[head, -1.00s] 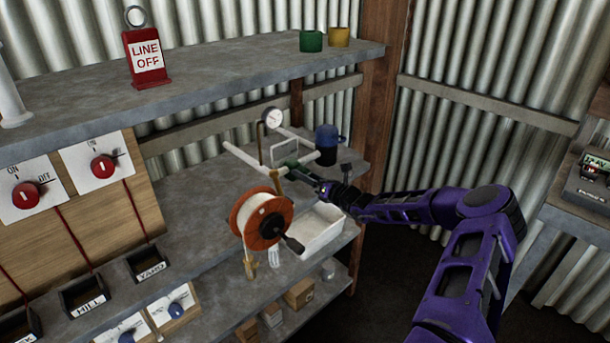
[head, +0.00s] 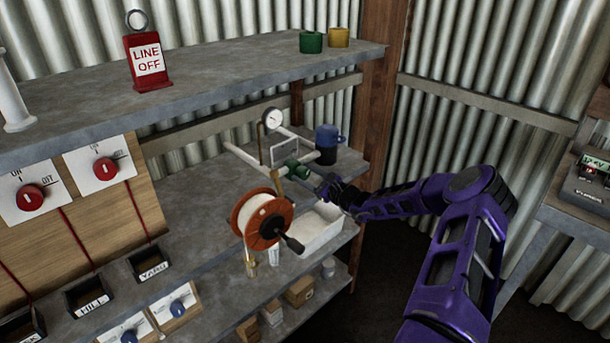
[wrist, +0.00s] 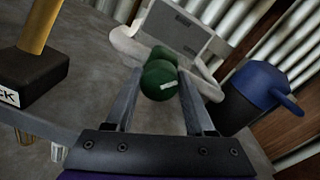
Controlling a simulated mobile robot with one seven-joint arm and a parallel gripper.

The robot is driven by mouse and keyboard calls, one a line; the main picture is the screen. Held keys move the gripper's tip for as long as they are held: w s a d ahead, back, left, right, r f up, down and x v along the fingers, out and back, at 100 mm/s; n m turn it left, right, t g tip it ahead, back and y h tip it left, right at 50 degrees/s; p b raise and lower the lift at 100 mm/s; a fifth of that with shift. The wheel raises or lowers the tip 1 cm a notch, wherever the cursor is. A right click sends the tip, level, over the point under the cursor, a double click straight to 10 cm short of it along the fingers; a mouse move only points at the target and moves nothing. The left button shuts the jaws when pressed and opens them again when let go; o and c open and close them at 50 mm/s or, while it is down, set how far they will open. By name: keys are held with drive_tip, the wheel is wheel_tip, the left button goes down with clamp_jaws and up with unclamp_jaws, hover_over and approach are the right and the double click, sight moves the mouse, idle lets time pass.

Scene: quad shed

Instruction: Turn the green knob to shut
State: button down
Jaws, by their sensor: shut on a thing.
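The green knob (head: 295,170) sits on the white pipe fitting in the middle of the shelf unit. In the wrist view the knob (wrist: 161,80) lies between my two finger tips and shows a short white mark on its face, slightly tilted. My gripper (head: 318,181) reaches it from the right and is shut on it. The white pipe (head: 244,155) runs out to the left of the knob, with a round gauge (head: 272,119) above. A grey lettered plate (wrist: 178,27) stands behind the knob in the wrist view; its lettering is unreadable.
A white tray (head: 322,236) lies below my wrist.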

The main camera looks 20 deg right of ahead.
drive_tip(key=n+b, duration=0.1)
drive_tip(key=n, duration=0.2)
drive_tip(key=shift+f+n, duration=0.1)
drive_tip(key=shift+n, duration=0.2)
drive_tip(key=shift+n+b, duration=0.95)
drive_tip(key=shift+n, duration=0.85)
drive_tip(key=shift+c, duration=1.3)
unclamp_jaws()
